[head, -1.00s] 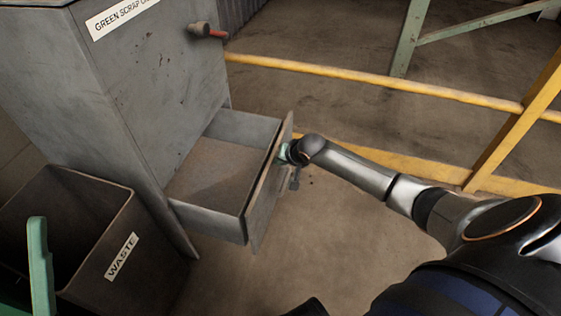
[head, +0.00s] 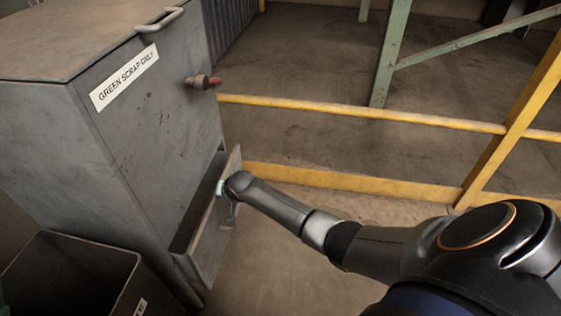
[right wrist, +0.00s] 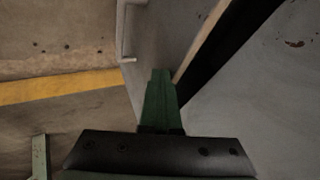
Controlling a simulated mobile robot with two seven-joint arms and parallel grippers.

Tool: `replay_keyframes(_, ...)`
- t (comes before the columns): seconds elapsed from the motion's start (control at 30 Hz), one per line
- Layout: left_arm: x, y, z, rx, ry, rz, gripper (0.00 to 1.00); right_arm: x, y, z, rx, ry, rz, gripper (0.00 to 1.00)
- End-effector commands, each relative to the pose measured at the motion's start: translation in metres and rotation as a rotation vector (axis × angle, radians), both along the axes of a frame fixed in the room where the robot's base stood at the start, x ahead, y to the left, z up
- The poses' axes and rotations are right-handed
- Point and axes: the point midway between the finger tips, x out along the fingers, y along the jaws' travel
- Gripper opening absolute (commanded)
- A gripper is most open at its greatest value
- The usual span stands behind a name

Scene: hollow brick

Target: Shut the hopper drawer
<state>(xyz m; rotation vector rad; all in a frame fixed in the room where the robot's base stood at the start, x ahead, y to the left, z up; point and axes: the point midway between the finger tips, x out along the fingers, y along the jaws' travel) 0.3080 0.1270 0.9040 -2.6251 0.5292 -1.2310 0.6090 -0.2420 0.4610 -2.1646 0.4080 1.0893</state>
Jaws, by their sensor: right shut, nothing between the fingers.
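The hopper is a worn grey metal cabinet (head: 150,120) labelled "GREEN SCRAP ONLY", at the left in the head view. Its drawer front (head: 212,245) stands out a little from the cabinet's lower face, with a narrow dark gap behind it. My right gripper (head: 221,188) is at the outer side of the drawer front, near its handle; its tips are partly hidden by my wrist. In the right wrist view the green fingers (right wrist: 160,88) are together and empty, against or very close to the grey front panel (right wrist: 158,35). My left gripper is out of view.
A dark open waste bin (head: 75,270) stands beside the hopper at the lower left. Yellow rails (head: 360,113) run behind. The floor right of the drawer is clear.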

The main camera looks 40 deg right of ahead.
Motion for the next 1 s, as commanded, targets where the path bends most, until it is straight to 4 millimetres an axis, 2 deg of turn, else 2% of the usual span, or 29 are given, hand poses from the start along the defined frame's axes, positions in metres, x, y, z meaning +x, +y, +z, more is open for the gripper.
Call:
replay_keyframes(0.03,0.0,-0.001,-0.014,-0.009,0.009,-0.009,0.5,0.011,0.01,-0.005,0.005,-0.003,0.001,0.0)
replay_keyframes(0.3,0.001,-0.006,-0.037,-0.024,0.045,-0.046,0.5,0.039,0.033,-0.003,0.001,0.001,0.0,0.0)
replay_keyframes(0.83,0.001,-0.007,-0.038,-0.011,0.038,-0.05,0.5,0.046,0.04,0.002,0.004,-0.008,0.001,0.0)
replay_keyframes(1.0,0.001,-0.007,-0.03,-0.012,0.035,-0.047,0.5,0.044,0.036,0.005,0.004,-0.006,0.001,0.0)
